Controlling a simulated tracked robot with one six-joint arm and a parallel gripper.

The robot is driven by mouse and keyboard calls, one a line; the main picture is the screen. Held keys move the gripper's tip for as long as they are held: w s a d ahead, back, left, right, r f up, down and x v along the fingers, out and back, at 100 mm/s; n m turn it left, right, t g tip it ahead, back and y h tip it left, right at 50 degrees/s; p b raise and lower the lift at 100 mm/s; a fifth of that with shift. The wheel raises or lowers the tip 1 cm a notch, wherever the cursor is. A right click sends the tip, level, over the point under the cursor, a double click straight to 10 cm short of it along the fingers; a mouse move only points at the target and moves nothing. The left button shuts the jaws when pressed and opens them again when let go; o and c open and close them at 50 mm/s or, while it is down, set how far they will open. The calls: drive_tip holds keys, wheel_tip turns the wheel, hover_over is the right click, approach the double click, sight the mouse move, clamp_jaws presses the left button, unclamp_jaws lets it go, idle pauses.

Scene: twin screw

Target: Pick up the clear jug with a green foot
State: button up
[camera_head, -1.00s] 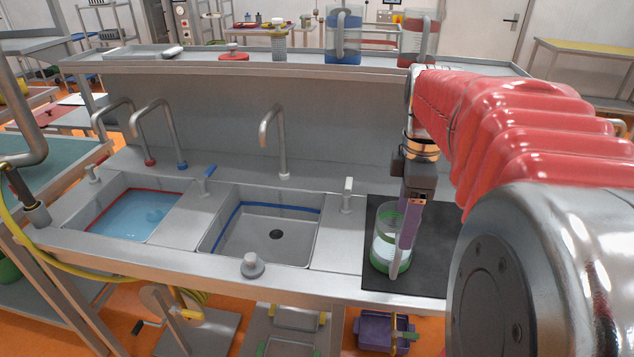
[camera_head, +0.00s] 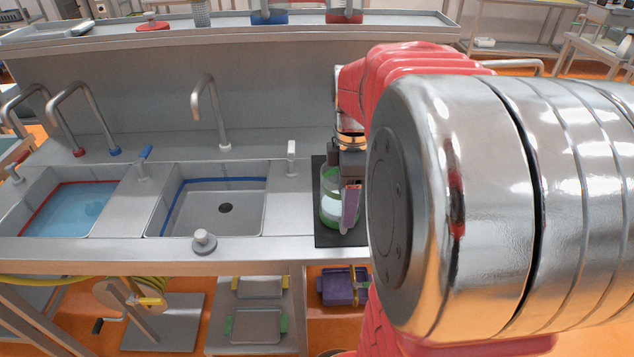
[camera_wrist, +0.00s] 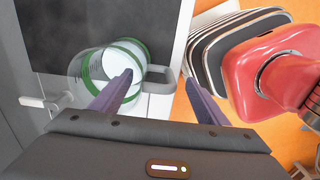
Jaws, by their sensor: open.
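The clear jug with a green foot (camera_head: 330,209) stands on a black mat (camera_head: 332,240) at the right end of the counter, partly hidden by my gripper (camera_head: 350,207). In the wrist view the jug (camera_wrist: 98,66) is at the upper left, with green rings and a pale band, and its handle (camera_wrist: 160,74) points right. My gripper (camera_wrist: 160,79) is open, its purple fingers on either side of the handle in that view. The left finger overlaps the jug's wall in the picture. I cannot tell whether either finger touches it.
A basin with blue water (camera_head: 75,208) and an empty basin (camera_head: 225,208) lie left of the mat. A grey knob (camera_head: 204,240) sits on the counter's front edge. A small tap lever (camera_head: 291,157) stands near the mat. The back shelf holds blue-based (camera_head: 268,17) and red-based (camera_head: 344,17) vessels.

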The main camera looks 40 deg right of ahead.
drive_tip(key=shift+f, duration=0.5)
drive_tip(key=shift+f, duration=0.1)
drive_tip(key=shift+w+a+f, duration=0.1)
drive_tip(key=shift+w+f, duration=0.05)
drive_tip(key=shift+f, duration=2.35)
drive_tip(key=shift+c, duration=0.4)
drive_tip(key=c, duration=1.6)
drive_tip(key=shift+r, duration=0.1)
wheel_tip(320, 180, up, 10)
drive_tip(key=shift+f, duration=0.1)
